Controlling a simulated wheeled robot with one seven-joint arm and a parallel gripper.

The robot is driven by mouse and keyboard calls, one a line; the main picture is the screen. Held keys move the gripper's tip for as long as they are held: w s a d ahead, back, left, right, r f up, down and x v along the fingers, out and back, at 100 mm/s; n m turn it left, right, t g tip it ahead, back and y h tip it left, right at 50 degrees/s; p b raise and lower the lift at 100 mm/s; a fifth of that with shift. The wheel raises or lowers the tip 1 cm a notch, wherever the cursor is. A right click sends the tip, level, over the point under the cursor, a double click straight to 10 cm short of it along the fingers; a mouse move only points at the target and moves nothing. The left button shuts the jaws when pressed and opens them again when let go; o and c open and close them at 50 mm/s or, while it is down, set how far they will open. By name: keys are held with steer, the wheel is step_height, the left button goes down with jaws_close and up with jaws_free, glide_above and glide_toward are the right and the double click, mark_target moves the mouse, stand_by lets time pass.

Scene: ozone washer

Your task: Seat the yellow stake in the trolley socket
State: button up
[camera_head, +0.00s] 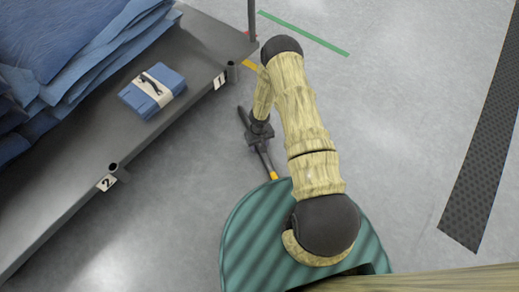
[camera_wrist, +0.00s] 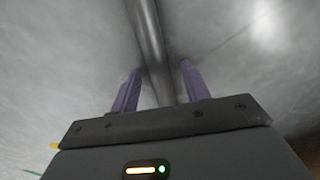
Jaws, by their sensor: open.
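A dark grey stake (camera_head: 265,158) with a yellow band near its lower end is beside my base in the head view; I cannot tell whether it lies or leans. My gripper (camera_head: 259,136) is at the stake's middle. In the wrist view, the purple fingers of my gripper (camera_wrist: 160,69) are open, one on each side of the grey stake (camera_wrist: 150,38), with gaps visible. The trolley (camera_head: 55,215) stands at left. Its near long edge carries a ring-shaped socket labelled 1 (camera_head: 231,72) and another labelled 2 (camera_head: 118,171); both look empty.
A folded blue bundle with a pale band (camera_head: 152,91) and a pile of blue cloth (camera_head: 65,40) lie on the trolley. A post (camera_head: 252,20) rises at its far corner. Floor right of my arm is clear up to a dark textured strip (camera_head: 485,150).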

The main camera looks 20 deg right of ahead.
mark_target(260, 145)
steer(key=shift+c, duration=0.5)
jaws_close()
step_height(260, 145, up, 10)
steer(key=p, duration=0.6)
stand_by(0.5)
